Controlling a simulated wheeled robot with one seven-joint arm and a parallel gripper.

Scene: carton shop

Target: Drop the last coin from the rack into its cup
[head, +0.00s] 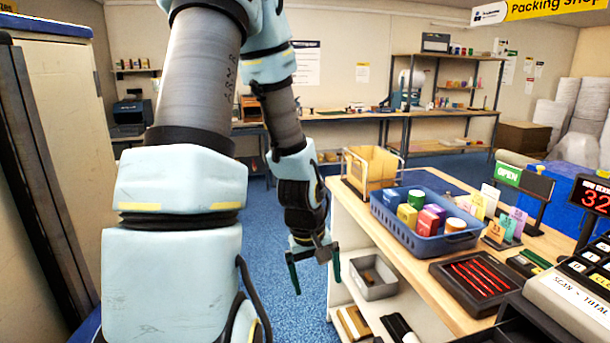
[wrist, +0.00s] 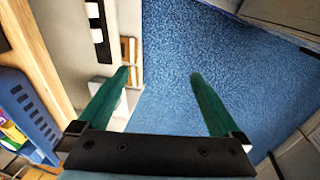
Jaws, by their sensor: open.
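My gripper (head: 315,270) hangs in the aisle left of the wooden counter (head: 437,305), its green fingers pointing down. It also shows in the wrist view (wrist: 160,77), with the fingers wide apart, nothing between them and blue floor beyond. I cannot pick out a coin, a coin rack or a coin cup in either view.
On the counter are a blue basket (head: 390,222) of colored packs, a dark tray (head: 480,283) with red strips, small card stands and a cash register (head: 575,300). A grey bin (head: 375,290) sits on the shelf below. The blue carpet (head: 270,225) is clear.

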